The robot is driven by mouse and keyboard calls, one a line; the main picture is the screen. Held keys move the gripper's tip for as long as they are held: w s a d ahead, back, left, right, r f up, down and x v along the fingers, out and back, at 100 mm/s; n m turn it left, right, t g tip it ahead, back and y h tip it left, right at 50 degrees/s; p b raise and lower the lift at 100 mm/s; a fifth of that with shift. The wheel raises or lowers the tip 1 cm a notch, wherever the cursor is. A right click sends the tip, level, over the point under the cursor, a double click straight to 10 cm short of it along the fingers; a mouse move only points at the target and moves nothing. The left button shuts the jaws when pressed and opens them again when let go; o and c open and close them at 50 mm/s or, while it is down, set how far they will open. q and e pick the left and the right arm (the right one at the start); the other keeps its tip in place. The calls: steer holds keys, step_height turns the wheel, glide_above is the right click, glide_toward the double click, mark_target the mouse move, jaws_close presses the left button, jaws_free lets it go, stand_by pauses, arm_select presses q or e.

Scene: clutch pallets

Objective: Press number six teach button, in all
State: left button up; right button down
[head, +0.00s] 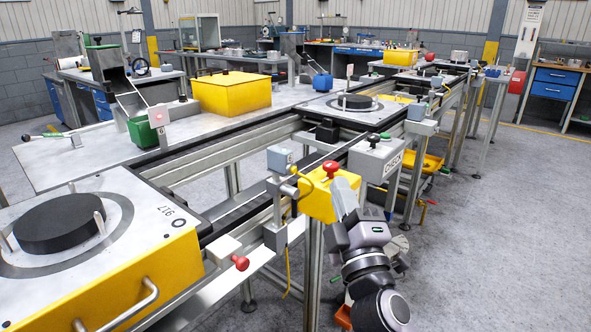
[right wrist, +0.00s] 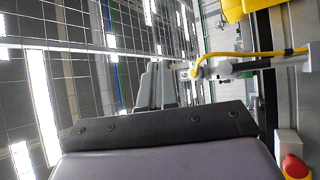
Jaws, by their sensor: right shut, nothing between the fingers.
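My right gripper (head: 343,196) is shut and empty, with its fingers pointing up beside a yellow box (head: 317,204) with a red mushroom button (head: 331,168). To its left in the head view is a sensor post with a grey box (head: 280,159) and a grey cylinder (head: 289,190). In the right wrist view the closed fingers (right wrist: 154,80) are close to a small part with what looks like a 6 (right wrist: 185,74). A yellow cable (right wrist: 250,57) runs beside it. I cannot tell whether the fingers touch it. My left gripper is not in view.
A grey box with a dark knob (head: 374,155) stands just behind the gripper. A conveyor rail (head: 235,215) runs along the left. A pallet with a black disc (head: 62,222) is at the near left, beside a red button (head: 240,263). Open floor (head: 490,230) lies to the right.

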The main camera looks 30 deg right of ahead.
mark_target(293, 170)
steer(key=w, duration=0.1)
steer(key=w+a, duration=0.1)
steer(key=w, duration=0.1)
steer(key=w+a, duration=0.1)
steer(key=w, duration=0.1)
steer(key=shift+w+a+b, duration=0.1)
steer(key=shift+w+b, duration=0.15)
steer(key=shift+b, duration=0.05)
stand_by(0.9)
steer(key=shift+w, duration=0.1)
stand_by(0.9)
steer(key=shift+w+a, duration=0.15)
steer(key=shift+w, duration=0.1)
steer(key=shift+w+a+b, duration=0.2)
steer(key=shift+w+b, duration=0.15)
steer(key=shift+w, duration=0.1)
stand_by(0.7)
steer(key=shift+s, duration=0.1)
steer(key=shift+s+d, duration=0.35)
steer(key=shift+s, duration=0.4)
